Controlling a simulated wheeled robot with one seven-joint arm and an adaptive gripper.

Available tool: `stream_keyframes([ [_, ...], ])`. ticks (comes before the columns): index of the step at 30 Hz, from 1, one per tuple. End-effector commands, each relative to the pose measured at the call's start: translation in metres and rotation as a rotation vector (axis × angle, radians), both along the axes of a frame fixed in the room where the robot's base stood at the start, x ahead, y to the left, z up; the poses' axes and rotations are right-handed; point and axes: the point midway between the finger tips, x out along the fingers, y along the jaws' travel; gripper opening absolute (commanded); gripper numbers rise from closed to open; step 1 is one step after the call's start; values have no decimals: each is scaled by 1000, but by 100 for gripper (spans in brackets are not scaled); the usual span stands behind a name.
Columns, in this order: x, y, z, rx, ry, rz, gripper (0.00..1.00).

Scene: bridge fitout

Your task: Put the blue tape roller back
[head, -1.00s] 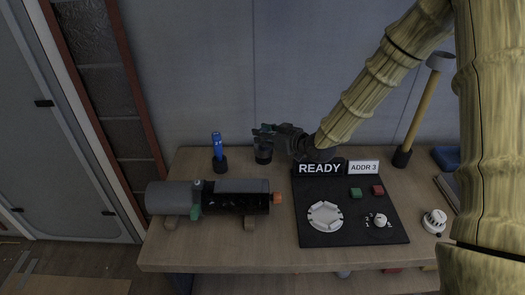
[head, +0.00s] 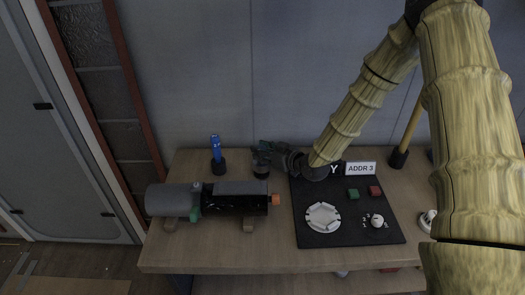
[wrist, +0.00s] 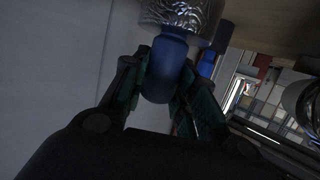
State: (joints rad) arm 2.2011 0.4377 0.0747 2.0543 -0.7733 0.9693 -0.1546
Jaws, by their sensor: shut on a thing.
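My gripper (head: 261,155) is shut on a blue, round-sided handle (wrist: 163,72), which appears to be the tape roller's. In the wrist view the handle sits between both fingers. A wider, silvery, wrinkled part (wrist: 178,14) adjoins its far end. In the head view this wide part looks like a short dark cylinder (head: 261,172) below my fingers, close over or on the table; I cannot tell whether it touches. The handle is hidden by the gripper there.
A slim blue tool (head: 215,145) stands upright in a black cup (head: 218,168) to the left. A grey and black cylinder (head: 240,198) lies on wooden supports in front. A black panel (head: 342,236) with an ADDR 3 sign (head: 361,168) lies to the right. Table space between is narrow.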

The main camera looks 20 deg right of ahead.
Motion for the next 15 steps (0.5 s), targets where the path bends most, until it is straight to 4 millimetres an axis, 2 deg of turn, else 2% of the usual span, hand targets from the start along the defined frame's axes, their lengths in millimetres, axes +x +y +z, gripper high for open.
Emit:
stream_keyframes([
  [7, 0, 0, -3, 0, -1, 0, 0],
  [8, 0, 0, -3, 0, 0, 0, 30],
  [9, 0, 0, -3, 0, 0, 0, 37],
  [11, 0, 0, -3, 0, 0, 0, 48],
  [15, 0, 0, -3, 0, 0, 0, 50],
])
